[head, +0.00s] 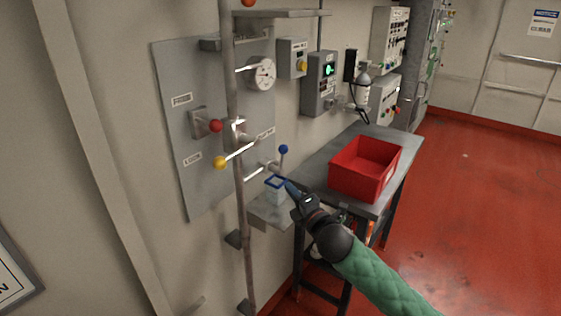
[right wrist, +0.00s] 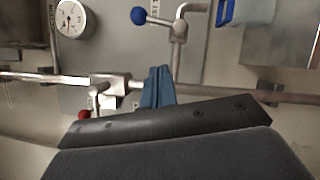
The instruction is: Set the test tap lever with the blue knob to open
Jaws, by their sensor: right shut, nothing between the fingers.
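The test tap lever's blue knob (head: 283,149) stands at the upper end of a short metal lever, above a tap on a thin pipe beside the grey wall panel. In the right wrist view the blue knob (right wrist: 138,16) is at the upper left, with its lever running right to the tap (right wrist: 179,28). My right gripper (head: 288,186) is just below and in front of the tap in the head view. Its blue fingers (right wrist: 158,86) are shut and empty, apart from the knob and lever in the wrist view. My left gripper is not in view.
A blue-rimmed clear container (head: 276,191) sits on a small shelf under the tap. A vertical pipe (head: 233,90) runs in front of the panel, with a yellow-knobbed lever (head: 219,162) and red knob (head: 215,125) nearby. A red crate (head: 345,183) stands on the bench at right.

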